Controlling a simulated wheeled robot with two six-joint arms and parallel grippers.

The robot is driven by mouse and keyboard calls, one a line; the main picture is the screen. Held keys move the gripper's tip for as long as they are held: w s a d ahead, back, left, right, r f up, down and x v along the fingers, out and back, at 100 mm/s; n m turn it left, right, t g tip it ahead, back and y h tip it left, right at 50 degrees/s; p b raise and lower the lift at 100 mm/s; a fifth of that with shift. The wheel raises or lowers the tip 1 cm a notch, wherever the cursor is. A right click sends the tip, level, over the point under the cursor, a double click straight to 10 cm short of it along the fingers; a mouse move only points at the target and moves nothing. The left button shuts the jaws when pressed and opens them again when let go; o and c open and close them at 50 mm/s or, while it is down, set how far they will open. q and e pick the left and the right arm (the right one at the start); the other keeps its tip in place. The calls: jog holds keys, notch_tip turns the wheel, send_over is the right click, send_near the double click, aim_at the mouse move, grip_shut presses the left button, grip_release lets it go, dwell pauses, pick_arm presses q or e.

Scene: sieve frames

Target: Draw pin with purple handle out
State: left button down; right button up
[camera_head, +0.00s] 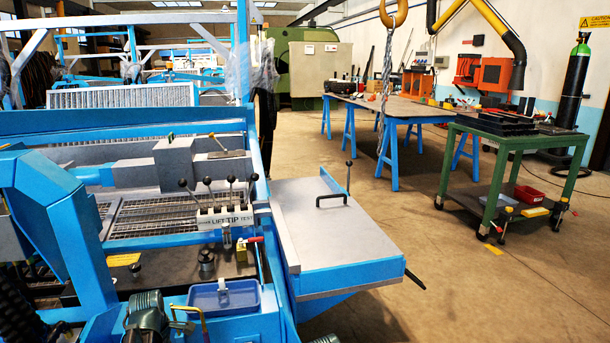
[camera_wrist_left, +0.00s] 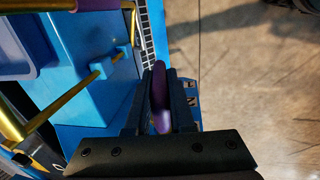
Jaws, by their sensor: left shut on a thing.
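In the left wrist view my left gripper (camera_wrist_left: 159,84) is shut on a purple handle (camera_wrist_left: 159,96), which lies lengthwise between its two dark fingers. The shaft of this pin is not visible, so I cannot tell whether it sits in a hole. Another purple piece (camera_wrist_left: 97,4) shows at the top edge, beside a brass-coloured rod. Neither gripper shows in the head view, and my right gripper is in no view.
Brass rods (camera_wrist_left: 70,101) and a blue block (camera_wrist_left: 103,68) stand left of my gripper; the floor lies right. The head view shows a blue machine with a lever panel (camera_head: 226,218), a small tray (camera_head: 223,297) and a side shelf (camera_head: 335,235).

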pick_arm(q)
jog(key=shift+w+f, duration=0.1)
jog(key=shift+w, duration=0.1)
jog(key=shift+w+a+f+n+y, duration=0.1)
jog(key=shift+w+a+n+y, duration=0.05)
jog(key=shift+w+n+y, duration=0.2)
jog(key=shift+s, duration=0.1)
dwell(0.9)
jog(key=shift+d, duration=0.2)
jog(key=shift+d, duration=0.15)
jog(key=shift+d, duration=0.15)
dwell(2.1)
jog(key=shift+w+d, duration=0.3)
jog(key=shift+d, duration=0.6)
jog(key=shift+s+a+r+y, duration=0.1)
jog(key=shift+a+r+y, duration=0.15)
jog(key=shift+a, duration=0.25)
